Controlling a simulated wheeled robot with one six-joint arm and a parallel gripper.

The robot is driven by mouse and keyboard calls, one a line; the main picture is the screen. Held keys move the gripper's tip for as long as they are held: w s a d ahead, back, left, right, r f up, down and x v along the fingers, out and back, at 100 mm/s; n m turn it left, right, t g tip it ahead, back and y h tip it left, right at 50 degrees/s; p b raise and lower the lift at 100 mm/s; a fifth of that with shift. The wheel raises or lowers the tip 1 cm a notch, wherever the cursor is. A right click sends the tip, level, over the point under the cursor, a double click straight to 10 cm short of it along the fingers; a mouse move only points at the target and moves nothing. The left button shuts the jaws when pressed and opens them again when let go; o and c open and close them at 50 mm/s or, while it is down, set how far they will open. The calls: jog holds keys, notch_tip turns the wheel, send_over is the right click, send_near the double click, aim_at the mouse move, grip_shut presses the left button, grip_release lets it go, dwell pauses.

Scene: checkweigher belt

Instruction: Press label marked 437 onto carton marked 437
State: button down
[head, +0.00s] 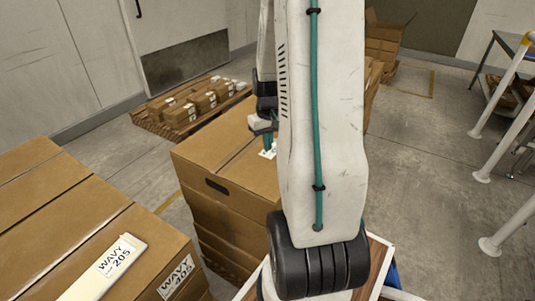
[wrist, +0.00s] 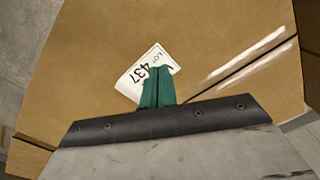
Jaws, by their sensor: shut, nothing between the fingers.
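In the head view the label (head: 268,154) is a small white patch on the top of the middle carton (head: 205,155), mostly hidden by my gripper (head: 267,148) and arm. No number shows on this carton's visible side, only a dark handle slot.
Small boxes sit on a pallet (head: 150,125) behind. White rails (head: 500,95) stand at the right. Floor between is clear.

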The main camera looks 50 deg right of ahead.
jog(key=shift+f, duration=0.8)
dwell(0.6)
jog(key=shift+r, duration=0.1)
notch_tip(320, 180, up, 7)
dwell(0.8)
dwell(0.5)
jog(key=s+a+r+n, duration=0.1)
jog(key=s+a+r, duration=0.3)
jog(key=a, duration=0.6)
jog(key=s+a+r+n+t, duration=0.1)
jog(key=s+a+r, duration=0.3)
jog(key=a, duration=0.7)
jog(key=s+a+r+n, duration=0.3)
jog(key=a+r, duration=0.4)
jog(key=a, duration=0.3)
jog(key=shift+s+a, duration=0.25)
jog(key=shift+s, duration=0.5)
